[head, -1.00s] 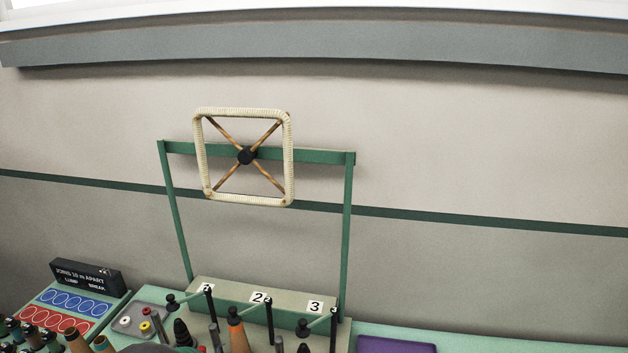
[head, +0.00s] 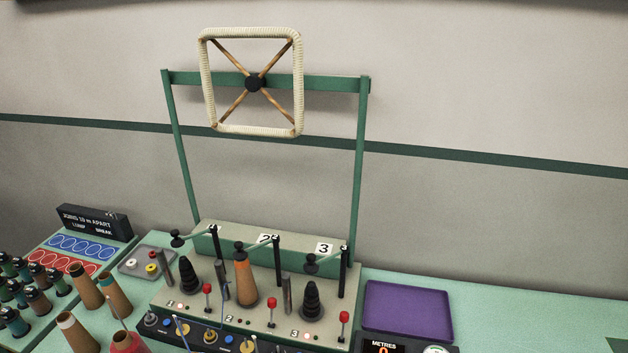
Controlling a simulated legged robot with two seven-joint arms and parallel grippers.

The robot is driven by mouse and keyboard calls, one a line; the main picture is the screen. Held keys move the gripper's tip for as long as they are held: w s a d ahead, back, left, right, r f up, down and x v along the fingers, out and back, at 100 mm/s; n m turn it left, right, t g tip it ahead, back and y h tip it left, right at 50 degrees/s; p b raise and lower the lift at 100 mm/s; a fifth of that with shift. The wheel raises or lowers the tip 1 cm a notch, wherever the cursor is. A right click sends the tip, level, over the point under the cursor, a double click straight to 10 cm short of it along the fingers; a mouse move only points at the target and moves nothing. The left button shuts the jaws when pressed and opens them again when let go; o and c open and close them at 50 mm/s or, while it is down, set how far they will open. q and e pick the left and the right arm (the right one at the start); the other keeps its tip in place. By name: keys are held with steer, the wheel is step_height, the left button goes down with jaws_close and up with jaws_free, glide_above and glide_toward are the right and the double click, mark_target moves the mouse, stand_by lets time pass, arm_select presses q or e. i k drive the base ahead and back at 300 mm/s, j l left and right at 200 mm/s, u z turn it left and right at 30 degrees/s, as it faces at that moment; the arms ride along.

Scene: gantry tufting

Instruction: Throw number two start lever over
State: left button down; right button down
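The green machine stand (head: 235,240) has three stations, with number plates at the back; the 3 (head: 324,249) is clear and the 2 (head: 266,239) is partly covered by a post. The number two lever (head: 272,301) has a red knob on a thin stem and looks about upright, right of the orange-brown cone (head: 245,283). Similar red-knobbed levers stand at station one (head: 207,290) and station three (head: 343,317). Neither of my grippers is in view.
Black cones stand at stations one (head: 189,275) and three (head: 311,302). Tall posts with arms rise behind them. A square wheel (head: 298,85) hangs on the green frame above. Loose cones (head: 85,287) stand at left; a purple tray (head: 408,308) and bare bench lie at right.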

mark_target(272, 301)
steer(key=j+z, duration=0.4)
steer(key=i+j+z, duration=0.1)
steer(key=j+z, duration=0.25)
